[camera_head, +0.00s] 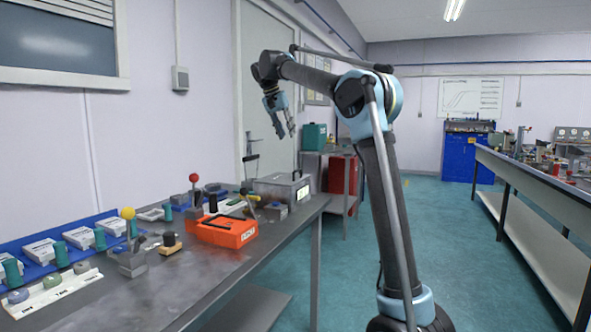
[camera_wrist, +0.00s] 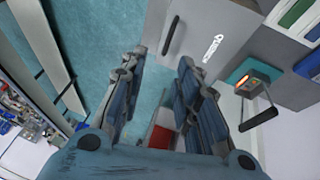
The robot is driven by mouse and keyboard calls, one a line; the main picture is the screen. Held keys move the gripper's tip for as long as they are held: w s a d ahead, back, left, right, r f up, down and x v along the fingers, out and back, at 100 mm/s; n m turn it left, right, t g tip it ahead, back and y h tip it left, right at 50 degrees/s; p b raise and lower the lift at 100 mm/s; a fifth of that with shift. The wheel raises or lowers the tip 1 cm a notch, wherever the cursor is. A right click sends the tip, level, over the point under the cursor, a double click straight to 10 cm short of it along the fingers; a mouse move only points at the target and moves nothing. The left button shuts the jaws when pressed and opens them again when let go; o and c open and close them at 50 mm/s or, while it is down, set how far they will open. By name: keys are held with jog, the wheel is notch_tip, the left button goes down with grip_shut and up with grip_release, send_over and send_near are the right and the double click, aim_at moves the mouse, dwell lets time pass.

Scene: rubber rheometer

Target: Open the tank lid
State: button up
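The tank, a grey box (camera_head: 277,188) with a flat lid, stands at the far end of the left bench. A dark bar handle (camera_head: 297,175) is on top of it, and the lid looks shut. In the wrist view the grey box (camera_wrist: 195,22) is at the top, with the black handle (camera_wrist: 171,35) just beyond my fingertips, left of a white label. My gripper (camera_head: 286,134) hangs above the tank, pointing down. In the wrist view my gripper (camera_wrist: 162,60) has its fingers apart with nothing between them, and it does not touch the handle.
A small device with a black lever (camera_wrist: 258,118) is right of my fingers in the wrist view. An orange tray (camera_head: 222,232) and knobbed levers share the left bench (camera_head: 195,290). A red cabinet (camera_head: 343,174) stands beyond it. The aisle floor (camera_head: 455,240) is clear.

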jog(key=x, duration=0.5)
jog(key=a+x, duration=0.1)
jog(key=x, duration=0.5)
jog(key=w+x, duration=0.1)
jog(key=x, duration=0.4)
jog(key=shift+w+a+f, duration=0.2)
jog(key=shift+w+f, duration=0.05)
jog(key=shift+f, duration=0.2)
grip_shut()
